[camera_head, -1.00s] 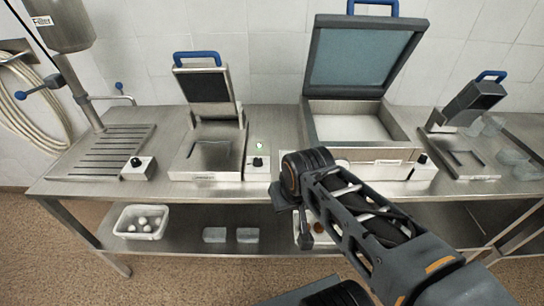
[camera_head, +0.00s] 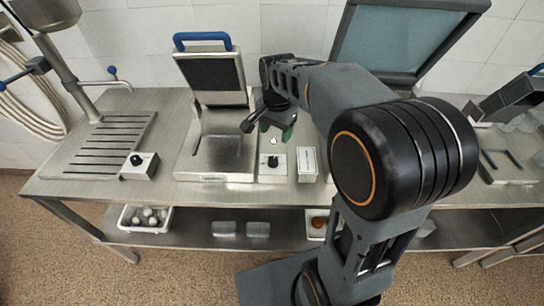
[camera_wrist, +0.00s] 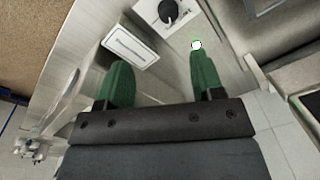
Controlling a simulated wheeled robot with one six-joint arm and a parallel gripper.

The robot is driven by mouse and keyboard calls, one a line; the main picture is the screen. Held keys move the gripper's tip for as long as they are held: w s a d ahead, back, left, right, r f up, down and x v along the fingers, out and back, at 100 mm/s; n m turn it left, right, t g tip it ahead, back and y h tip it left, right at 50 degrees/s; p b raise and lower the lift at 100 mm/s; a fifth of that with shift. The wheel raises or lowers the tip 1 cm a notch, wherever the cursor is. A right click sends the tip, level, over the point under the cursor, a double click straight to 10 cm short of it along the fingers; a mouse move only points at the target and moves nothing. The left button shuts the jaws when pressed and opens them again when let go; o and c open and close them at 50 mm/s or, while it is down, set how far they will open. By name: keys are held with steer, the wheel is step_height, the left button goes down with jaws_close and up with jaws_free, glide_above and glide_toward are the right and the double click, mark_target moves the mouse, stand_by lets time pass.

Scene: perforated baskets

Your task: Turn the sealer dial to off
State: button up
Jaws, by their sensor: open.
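A black dial (camera_head: 272,160) sits on a white control box at the right front of a small steel machine with a raised lid (camera_head: 215,80) and blue handle. Its markings are too small to read. The dial also shows at the top of the wrist view (camera_wrist: 168,11). My gripper (camera_head: 270,124) is above the bench behind the dial, apart from it. In the wrist view its green fingers are spread and empty (camera_wrist: 162,66), with the dial beyond their tips.
A labelled white block (camera_head: 308,164) stands right of the dial box. A small white round spot (camera_head: 273,141) lies behind it. Another dial (camera_head: 137,160) is beside the slotted drain at left. A large open-lidded machine (camera_head: 405,40) stands at right, partly hidden by my arm.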

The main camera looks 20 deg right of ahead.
mark_target(272, 159)
steer(key=w+f, duration=0.1)
steer(key=f, duration=0.4)
steer(key=f+m, duration=0.1)
steer(key=f, duration=0.4)
steer(key=w+f+m+p, duration=0.1)
steer(key=f, duration=0.4)
steer(key=shift+w+g, duration=0.3)
steer(key=shift+w, duration=0.05)
steer(key=c, duration=0.9)
